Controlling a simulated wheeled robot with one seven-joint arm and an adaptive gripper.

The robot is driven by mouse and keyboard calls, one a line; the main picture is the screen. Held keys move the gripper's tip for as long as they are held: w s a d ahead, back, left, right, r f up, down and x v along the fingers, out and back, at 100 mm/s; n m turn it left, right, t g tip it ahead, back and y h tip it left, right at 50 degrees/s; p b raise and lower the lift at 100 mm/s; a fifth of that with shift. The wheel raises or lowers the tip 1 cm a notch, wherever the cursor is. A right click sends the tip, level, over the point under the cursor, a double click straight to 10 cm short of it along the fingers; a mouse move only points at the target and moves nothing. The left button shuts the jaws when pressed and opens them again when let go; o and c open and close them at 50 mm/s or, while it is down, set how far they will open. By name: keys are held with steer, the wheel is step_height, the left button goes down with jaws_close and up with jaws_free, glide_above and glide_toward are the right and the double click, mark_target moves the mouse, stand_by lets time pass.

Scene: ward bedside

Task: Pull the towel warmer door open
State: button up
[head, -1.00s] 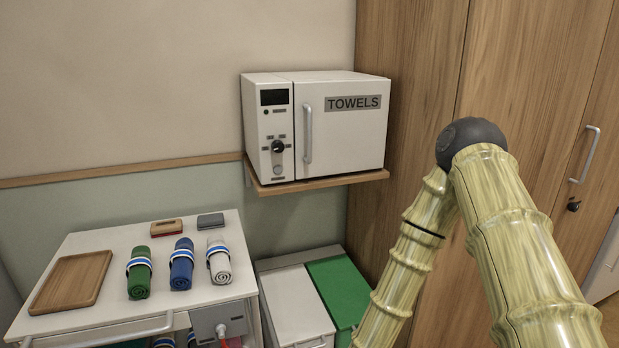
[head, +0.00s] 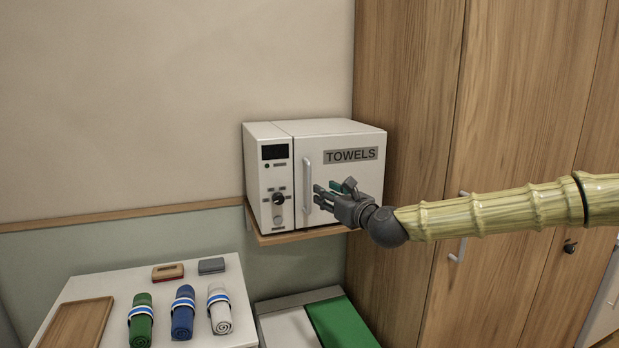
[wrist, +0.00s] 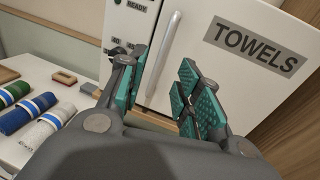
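The white towel warmer (head: 268,131) stands on a wooden wall shelf, its door (head: 363,173) shut and labelled TOWELS. The upright grey door handle (head: 307,187) is on the door's left side; it also shows in the wrist view (wrist: 163,52). My gripper (head: 322,194) is in front of the door, close to the lower part of the handle. In the wrist view my gripper (wrist: 160,90) is open, its teal-padded fingers apart with nothing held between them. The handle appears beyond the fingers, between their tips; I see no contact.
A control panel with a knob (head: 279,198) is left of the door. The trolley top (head: 105,281) at lower left carries rolled towels and a wooden tray (head: 75,325). A green-lidded bin (head: 340,322) stands below the shelf. A wooden wardrobe (head: 410,95) is at right.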

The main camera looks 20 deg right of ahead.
mark_target(310, 179)
steer(key=shift+d+r+p+x, duration=0.2)
steer(key=shift+p+x, duration=0.55)
steer(key=shift+x, duration=1.05)
steer(key=shift+d+r+p+x, duration=0.2)
steer(key=shift+p+x, duration=0.5)
steer(key=shift+x, duration=1.1)
steer(key=shift+r+p+x, duration=0.25)
steer(key=shift+p+x, duration=0.5)
steer(key=shift+x, duration=1.05)
steer(key=shift+w, duration=0.1)
steer(key=shift+c, duration=0.2)
jaws_close()
